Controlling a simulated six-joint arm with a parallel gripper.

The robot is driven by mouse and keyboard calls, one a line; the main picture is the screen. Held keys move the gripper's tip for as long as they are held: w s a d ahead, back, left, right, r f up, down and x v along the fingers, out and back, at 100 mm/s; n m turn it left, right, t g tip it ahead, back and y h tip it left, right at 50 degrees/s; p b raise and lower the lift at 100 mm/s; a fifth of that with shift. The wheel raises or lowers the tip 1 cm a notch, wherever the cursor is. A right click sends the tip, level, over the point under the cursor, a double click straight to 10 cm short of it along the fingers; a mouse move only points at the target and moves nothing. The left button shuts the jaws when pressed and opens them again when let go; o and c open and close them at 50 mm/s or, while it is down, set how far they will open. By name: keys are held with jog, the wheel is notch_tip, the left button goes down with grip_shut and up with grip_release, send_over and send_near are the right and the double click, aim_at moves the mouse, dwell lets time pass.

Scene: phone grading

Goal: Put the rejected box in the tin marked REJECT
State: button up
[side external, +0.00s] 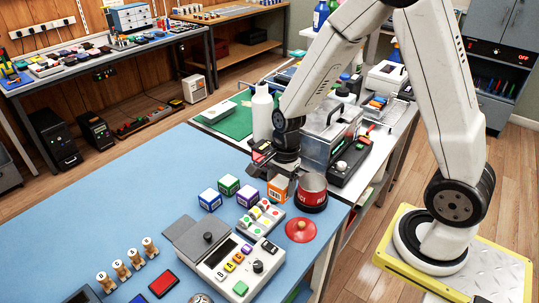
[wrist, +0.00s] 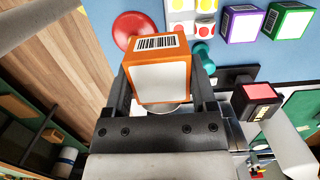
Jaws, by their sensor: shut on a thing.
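An orange box (side external: 279,188) with a white face and a barcode is held between the fingers of my gripper (side external: 286,168). In the wrist view the orange box (wrist: 160,76) fills the space between the two dark fingers. A red tin (side external: 312,190) with a dark base stands just right of the box in the side view; its marking is not legible. I cannot tell whether the box touches the tin or how high it is held. Blue (side external: 210,199), green (side external: 229,184) and purple (side external: 248,196) boxes stand apart on the blue mat.
A flat red disc (side external: 300,230) lies in front of the tin. A tray of coloured dots (side external: 261,219) and a grey console (side external: 234,262) with buttons are nearby. A clear-sided case (side external: 328,132) and a white bottle (side external: 262,112) stand behind.

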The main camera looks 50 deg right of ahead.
jog(key=s+d, duration=0.1)
jog(key=d, duration=1.2)
jog(key=shift+s+d, duration=0.4)
jog(key=shift+f, duration=0.25)
jog(key=shift+f, duration=1.75)
jog(key=shift+f, duration=0.1)
jog(key=o, duration=1.2)
